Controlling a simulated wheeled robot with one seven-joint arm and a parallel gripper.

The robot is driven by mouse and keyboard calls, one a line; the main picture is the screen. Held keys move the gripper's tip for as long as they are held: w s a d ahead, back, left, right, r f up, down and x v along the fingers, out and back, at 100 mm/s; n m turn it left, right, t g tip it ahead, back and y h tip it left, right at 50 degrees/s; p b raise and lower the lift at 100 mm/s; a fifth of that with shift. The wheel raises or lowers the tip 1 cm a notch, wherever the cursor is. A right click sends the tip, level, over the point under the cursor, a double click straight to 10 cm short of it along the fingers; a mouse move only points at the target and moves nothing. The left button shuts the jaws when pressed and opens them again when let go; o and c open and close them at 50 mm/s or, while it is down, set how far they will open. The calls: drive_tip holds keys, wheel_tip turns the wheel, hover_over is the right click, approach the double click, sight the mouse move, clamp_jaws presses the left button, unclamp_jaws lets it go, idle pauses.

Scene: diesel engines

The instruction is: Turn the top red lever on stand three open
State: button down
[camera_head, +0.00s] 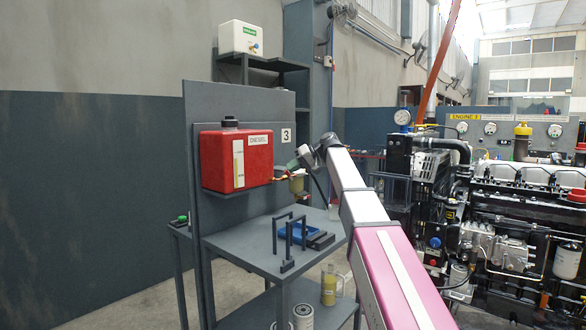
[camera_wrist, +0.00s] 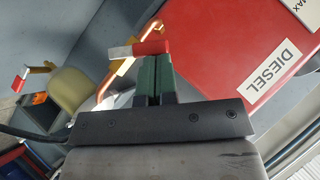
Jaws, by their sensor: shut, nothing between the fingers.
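Stand three's upright panel (camera_head: 265,112) carries a "3" label and a red diesel tank (camera_head: 236,158). The tank also fills the upper right of the wrist view (camera_wrist: 225,45). The top red lever (camera_wrist: 150,48), with a whitish end, sits by a copper-coloured pipe (camera_wrist: 122,72) beside the tank. My gripper (camera_wrist: 153,58) has its dark green fingers together and empty, tips right at the lever. I cannot tell whether they touch it. In the head view, my gripper (camera_head: 287,165) is right of the tank. A second red-tipped lever (camera_wrist: 19,82) is at far left of the wrist view.
A yellowish filter bowl (camera_head: 297,186) hangs below the pipework. A large engine (camera_head: 510,225) stands at the right. Floor at the left is clear.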

sight(288, 173)
drive_tip(key=s+n+t+h, duration=0.1)
drive_tip(key=s+a+f+n+t+h, duration=0.1)
drive_tip(key=shift+a+h, duration=0.2)
drive_tip(key=shift+h, duration=0.1)
drive_tip(key=shift+s+a+f+n+t+h, duration=0.15)
drive_tip(key=shift+f+n+t+h, duration=0.1)
drive_tip(key=shift+n+t+h, duration=0.15)
drive_tip(key=shift+s+a+f+n+t+h, duration=0.1)
drive_tip(key=shift+f+n+t+h, duration=0.15)
drive_tip(key=shift+t, duration=0.25)
drive_tip(key=shift+a+f, duration=0.1)
drive_tip(key=shift+w, duration=0.1)
idle(0.4)
